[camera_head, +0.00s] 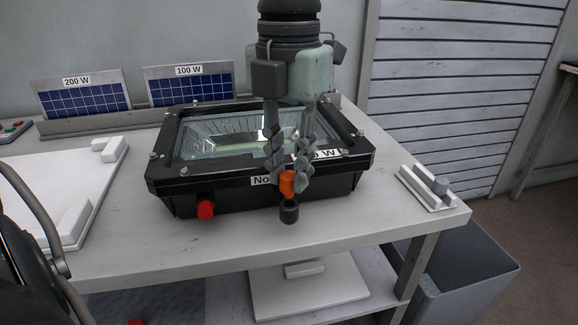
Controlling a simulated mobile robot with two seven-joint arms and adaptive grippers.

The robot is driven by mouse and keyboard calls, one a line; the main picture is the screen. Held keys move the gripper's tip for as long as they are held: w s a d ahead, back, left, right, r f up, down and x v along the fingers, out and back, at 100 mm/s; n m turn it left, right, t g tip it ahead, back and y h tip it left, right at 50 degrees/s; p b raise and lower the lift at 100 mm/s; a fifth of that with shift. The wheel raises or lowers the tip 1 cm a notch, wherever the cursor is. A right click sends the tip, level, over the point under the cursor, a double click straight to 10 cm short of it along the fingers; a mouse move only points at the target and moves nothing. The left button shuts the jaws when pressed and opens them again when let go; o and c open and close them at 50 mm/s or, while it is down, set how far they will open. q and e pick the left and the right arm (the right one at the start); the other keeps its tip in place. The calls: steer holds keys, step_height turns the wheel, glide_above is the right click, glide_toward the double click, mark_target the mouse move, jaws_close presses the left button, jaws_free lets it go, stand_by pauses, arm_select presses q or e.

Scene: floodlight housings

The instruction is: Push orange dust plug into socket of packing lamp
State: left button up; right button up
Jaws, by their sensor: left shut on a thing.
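The packing lamp (330,178) is a black floodlight housing with a glass front, lying face up on the table. Its front side carries a red cap (205,209) at the left and a dark round socket (289,213) further right. My left gripper (287,172) reaches down from above, in front of the lamp's near edge. Its fingers are shut on the orange dust plug (287,184). The plug shows just above the socket in the picture; whether they touch I cannot tell. The fingers hide part of the lamp's labels.
The white table (200,246) is clear in front of the lamp. Behind it stand two small solar panels marked 200 W (84,101) and 100 W (190,86). A white tray (28,200) lies left, a small white fixture (428,190) right. A grey bin (465,275) stands below right.

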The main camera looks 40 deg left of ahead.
mark_target(289, 174)
arm_select(q)
steer(key=shift+b, duration=0.3)
stand_by(0.5)
steer(key=shift+f, duration=0.2)
steer(key=shift+f+b, duration=0.3)
steer(key=shift+b, duration=0.2)
steer(key=shift+f+b, duration=0.85)
steer(key=o, duration=0.9)
steer(key=shift+r, duration=0.1)
steer(key=shift+c, duration=0.2)
step_height(289, 174, up, 12)
